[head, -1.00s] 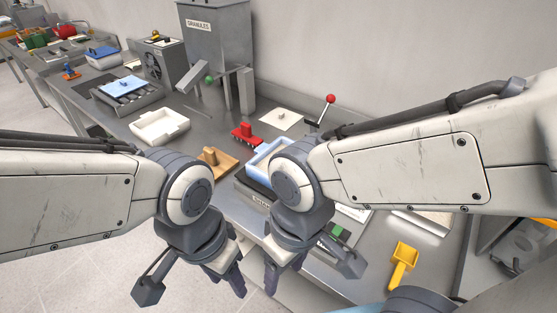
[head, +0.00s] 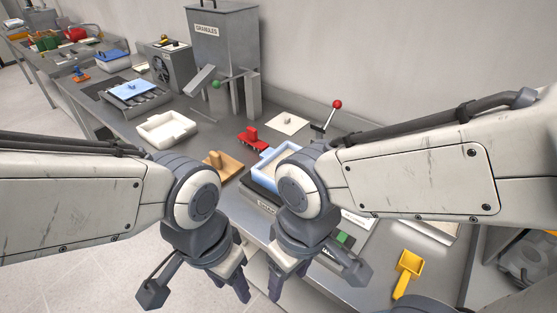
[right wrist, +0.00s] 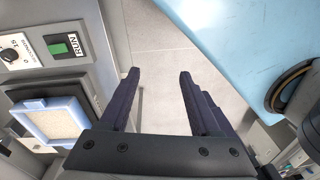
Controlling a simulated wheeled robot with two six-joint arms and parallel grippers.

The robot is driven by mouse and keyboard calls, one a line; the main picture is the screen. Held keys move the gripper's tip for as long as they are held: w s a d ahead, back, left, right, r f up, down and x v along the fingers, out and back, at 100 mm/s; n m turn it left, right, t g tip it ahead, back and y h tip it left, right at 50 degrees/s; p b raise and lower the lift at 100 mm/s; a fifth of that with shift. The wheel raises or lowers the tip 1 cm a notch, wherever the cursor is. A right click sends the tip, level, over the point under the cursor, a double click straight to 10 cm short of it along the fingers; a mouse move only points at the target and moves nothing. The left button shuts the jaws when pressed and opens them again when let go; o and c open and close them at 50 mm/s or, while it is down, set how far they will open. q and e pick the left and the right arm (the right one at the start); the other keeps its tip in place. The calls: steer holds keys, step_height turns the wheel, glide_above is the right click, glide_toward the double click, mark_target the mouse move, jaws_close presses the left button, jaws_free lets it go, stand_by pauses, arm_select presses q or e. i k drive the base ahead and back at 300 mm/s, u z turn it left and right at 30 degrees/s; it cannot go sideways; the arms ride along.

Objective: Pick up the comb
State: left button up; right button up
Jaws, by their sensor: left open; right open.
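A red toothed block with an upright grip (head: 252,138), which looks like the comb, lies on the grey bench behind the blue-rimmed tray. Both my grippers are in front of the bench edge, well short of it. My left gripper (head: 232,286) is open and points down over the floor side. My right gripper (head: 288,280) is open beside it; in the right wrist view its fingers (right wrist: 159,74) are apart with only floor between them. The comb is not visible in the right wrist view.
The blue-rimmed tray (head: 257,173), a wooden block with a grip (head: 222,166) and a white tray (head: 168,130) stand near the comb. A granules hopper (head: 224,45) is behind. A red-knobbed lever (head: 333,112) and a yellow scoop (head: 408,268) are to the right.

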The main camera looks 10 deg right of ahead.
mark_target(251, 138)
steer(key=z, duration=0.05)
steer(key=k, duration=1.3)
steer(key=u, duration=0.6)
steer(key=i, duration=0.85)
steer(key=u, duration=0.8)
steer(key=i, duration=1.65)
steer(key=z, duration=0.35)
steer(key=i, duration=0.85)
steer(key=z, duration=1.5)
steer(key=i, duration=0.65)
steer(key=z, duration=0.6)
